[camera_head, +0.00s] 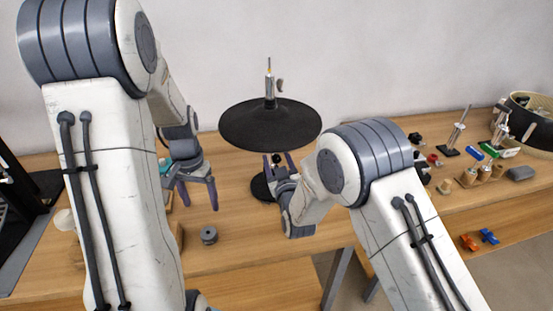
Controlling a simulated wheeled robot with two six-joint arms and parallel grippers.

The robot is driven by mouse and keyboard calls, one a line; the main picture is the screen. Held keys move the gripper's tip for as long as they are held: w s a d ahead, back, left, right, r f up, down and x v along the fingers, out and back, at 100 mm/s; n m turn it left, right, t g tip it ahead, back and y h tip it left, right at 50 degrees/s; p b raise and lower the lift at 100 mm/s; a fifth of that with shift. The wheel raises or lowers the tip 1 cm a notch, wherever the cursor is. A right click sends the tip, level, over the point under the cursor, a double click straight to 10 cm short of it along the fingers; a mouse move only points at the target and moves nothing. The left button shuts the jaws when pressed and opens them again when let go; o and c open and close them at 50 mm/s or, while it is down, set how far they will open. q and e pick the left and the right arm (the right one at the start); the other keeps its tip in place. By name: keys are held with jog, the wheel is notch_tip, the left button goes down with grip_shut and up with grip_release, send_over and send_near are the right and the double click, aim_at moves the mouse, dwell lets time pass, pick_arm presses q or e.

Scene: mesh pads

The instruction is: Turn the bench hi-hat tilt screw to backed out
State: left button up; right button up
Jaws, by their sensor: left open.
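The bench hi-hat has a wide black pad (268,128) with a silver rod and clutch (269,85) rising from its centre. Its round dark base (262,187) is on the bench, partly hidden by my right gripper. A small dark knob (277,158), perhaps the tilt screw, shows just below the pad's front edge. My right gripper (278,158) has its fingers apart, one on each side of the knob in this view; contact cannot be told. My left gripper (198,197) is open and empty, left of the hi-hat, with its fingers pointing down.
A grey cylinder (209,236) stands on the wooden bench (240,245) near my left gripper. At right are a rod on a stand (456,133), small parts, a wooden block with cylinders (480,172) and a drum (533,122). Orange (469,242) and blue (489,236) pieces lie at the front right.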

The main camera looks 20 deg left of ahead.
jog(key=v, duration=1.2)
